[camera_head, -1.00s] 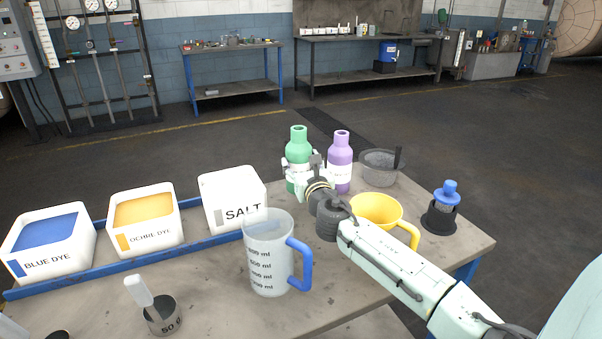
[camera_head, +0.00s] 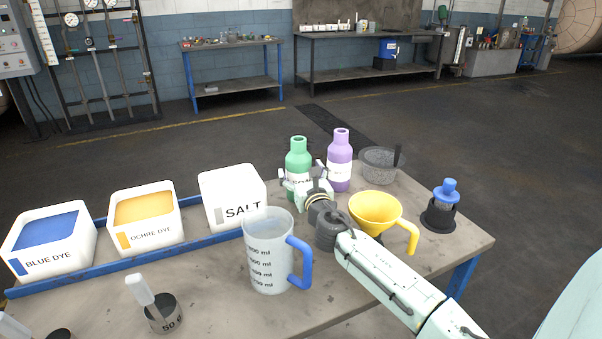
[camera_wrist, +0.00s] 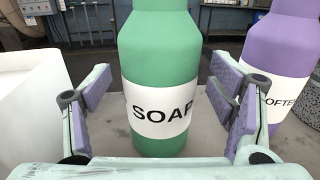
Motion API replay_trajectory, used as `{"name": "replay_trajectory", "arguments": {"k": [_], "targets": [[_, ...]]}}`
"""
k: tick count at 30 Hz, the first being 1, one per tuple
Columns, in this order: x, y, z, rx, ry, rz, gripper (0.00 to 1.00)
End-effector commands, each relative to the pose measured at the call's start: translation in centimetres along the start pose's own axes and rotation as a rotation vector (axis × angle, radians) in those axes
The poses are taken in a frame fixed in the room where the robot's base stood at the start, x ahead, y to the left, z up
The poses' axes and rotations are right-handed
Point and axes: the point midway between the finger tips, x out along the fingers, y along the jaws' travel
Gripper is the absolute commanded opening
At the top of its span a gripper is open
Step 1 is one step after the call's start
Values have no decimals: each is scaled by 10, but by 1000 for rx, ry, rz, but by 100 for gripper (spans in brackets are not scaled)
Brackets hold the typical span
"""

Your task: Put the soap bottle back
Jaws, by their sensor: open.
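The green soap bottle (camera_head: 298,158) with a white SOAP label stands upright on the table, left of the purple bottle. In the wrist view the soap bottle (camera_wrist: 160,60) is centred between the two purple-padded fingers of my gripper (camera_wrist: 158,105). My gripper (camera_head: 307,178) is open, with visible gaps between the bottle and both fingers. The bottle's base appears to rest on the tabletop.
The purple bottle (camera_head: 340,162) stands close to the right finger. The white salt box (camera_head: 232,190) is to the left. A yellow funnel (camera_head: 374,207), a grey mesh basket (camera_head: 378,165) and a measuring jug (camera_head: 268,262) are nearby on the table (camera_head: 340,310).

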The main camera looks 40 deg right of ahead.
Motion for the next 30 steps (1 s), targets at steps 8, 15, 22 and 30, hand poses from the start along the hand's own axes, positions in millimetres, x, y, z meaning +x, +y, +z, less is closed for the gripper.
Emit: {"name": "replay_trajectory", "arguments": {"k": [8,15,22,30], "targets": [[0,0,2,0,0,0,78],[-26,-1,0,-3,-1,0,78],[-77,-1,-2,-3,0,-1,78],[-115,-1,2,-2,-1,-1,78]]}}
